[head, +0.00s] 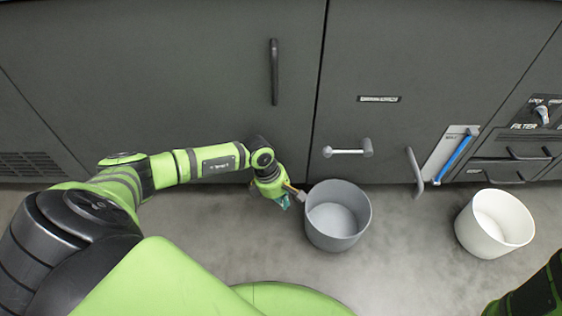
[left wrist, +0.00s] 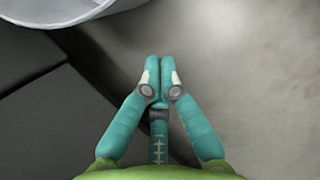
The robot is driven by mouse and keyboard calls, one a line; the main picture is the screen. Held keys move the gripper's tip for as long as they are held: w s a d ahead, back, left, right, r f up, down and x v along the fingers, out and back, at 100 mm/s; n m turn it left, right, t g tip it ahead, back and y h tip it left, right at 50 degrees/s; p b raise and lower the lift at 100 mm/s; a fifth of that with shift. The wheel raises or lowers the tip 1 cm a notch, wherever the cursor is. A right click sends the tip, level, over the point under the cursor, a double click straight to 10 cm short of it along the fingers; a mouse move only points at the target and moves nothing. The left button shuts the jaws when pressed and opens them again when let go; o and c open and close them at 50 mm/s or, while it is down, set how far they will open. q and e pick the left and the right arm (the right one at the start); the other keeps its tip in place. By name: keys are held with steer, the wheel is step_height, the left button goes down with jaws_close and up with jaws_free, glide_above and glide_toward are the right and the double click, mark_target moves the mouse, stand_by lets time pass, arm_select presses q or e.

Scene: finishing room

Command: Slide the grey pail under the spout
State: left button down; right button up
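The grey pail (head: 324,238) stands upright and empty on the floor, close to the cabinet front. Its rim also shows at the top left of the left wrist view (left wrist: 62,14). My left gripper (head: 300,196) is just left of the pail, low by the floor; I cannot tell whether it touches. In the left wrist view its teal fingers (left wrist: 159,68) are closed together with nothing between them. A curved grey pipe that looks like the spout (head: 414,170) hangs from the cabinet to the right of the pail. My right gripper is out of view.
A white pail (head: 480,238) stands farther right on the floor. A grey lever handle (head: 345,152) sticks out above the grey pail. A blue lever (head: 456,156) is right of the pipe. The floor (head: 412,228) between the pails is clear.

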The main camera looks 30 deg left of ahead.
arm_select(q)
steer(key=b+x, duration=0.2)
steer(key=x, duration=0.2)
steer(key=shift+f, duration=0.4)
steer(key=shift+w+d+r+b, duration=0.1)
steer(key=shift+w+d+b, duration=0.2)
steer(key=shift+d, duration=0.3)
steer(key=shift+w+d+r+b, duration=0.1)
steer(key=shift+w+d+b, duration=0.15)
steer(key=shift+d+b, duration=0.25)
steer(key=shift+w+d+r, duration=0.1)
steer(key=shift+w+d, duration=0.15)
steer(key=shift+d, duration=0.5)
